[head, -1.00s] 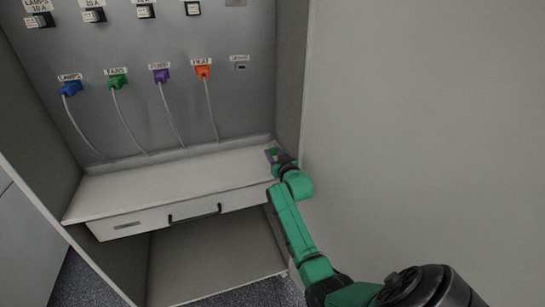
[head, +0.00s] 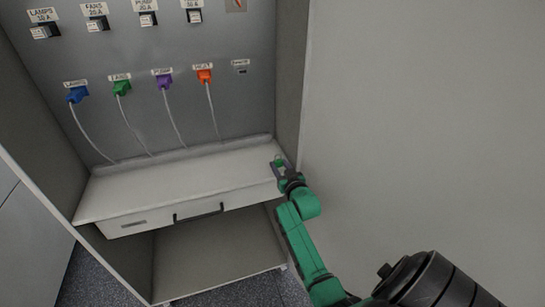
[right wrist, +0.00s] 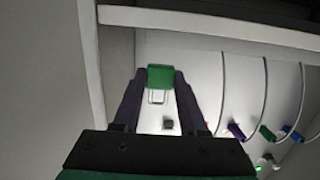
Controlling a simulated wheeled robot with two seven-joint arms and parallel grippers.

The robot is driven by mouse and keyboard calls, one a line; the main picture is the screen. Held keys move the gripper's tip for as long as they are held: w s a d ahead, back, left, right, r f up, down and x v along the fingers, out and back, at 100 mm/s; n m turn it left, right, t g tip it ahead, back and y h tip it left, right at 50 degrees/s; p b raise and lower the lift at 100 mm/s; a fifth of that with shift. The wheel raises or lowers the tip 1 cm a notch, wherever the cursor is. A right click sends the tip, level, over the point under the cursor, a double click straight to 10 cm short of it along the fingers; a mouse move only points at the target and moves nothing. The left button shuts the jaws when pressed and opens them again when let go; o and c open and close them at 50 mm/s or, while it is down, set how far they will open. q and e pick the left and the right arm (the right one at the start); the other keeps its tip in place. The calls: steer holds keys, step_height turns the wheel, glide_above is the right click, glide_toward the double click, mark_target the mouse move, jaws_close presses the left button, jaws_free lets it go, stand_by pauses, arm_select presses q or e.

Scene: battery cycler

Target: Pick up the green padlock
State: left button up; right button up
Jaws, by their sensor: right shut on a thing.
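The green padlock (right wrist: 159,77) shows in the right wrist view between the tips of my right gripper (right wrist: 160,84), its pale shackle pointing down in that picture. My right gripper is shut on the padlock's body. In the head view, the right gripper (head: 280,164) is at the right end of the white shelf, close to the cabinet's side wall. There the padlock (head: 279,160) shows only as a small green patch. Whether it touches the shelf I cannot tell. My left gripper is in neither view.
The white shelf (head: 180,180) is otherwise clear, with a handled drawer (head: 160,217) below it. Blue, green (head: 122,88), purple and orange plugs with hanging cables are on the back panel. Switches (head: 97,23) sit above. The cabinet's right wall (head: 291,80) is close to my right gripper.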

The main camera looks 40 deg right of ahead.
steer(key=p+v, duration=0.3)
steer(key=v, duration=0.3)
steer(key=shift+f+p, duration=0.35)
steer(key=shift+a, duration=0.1)
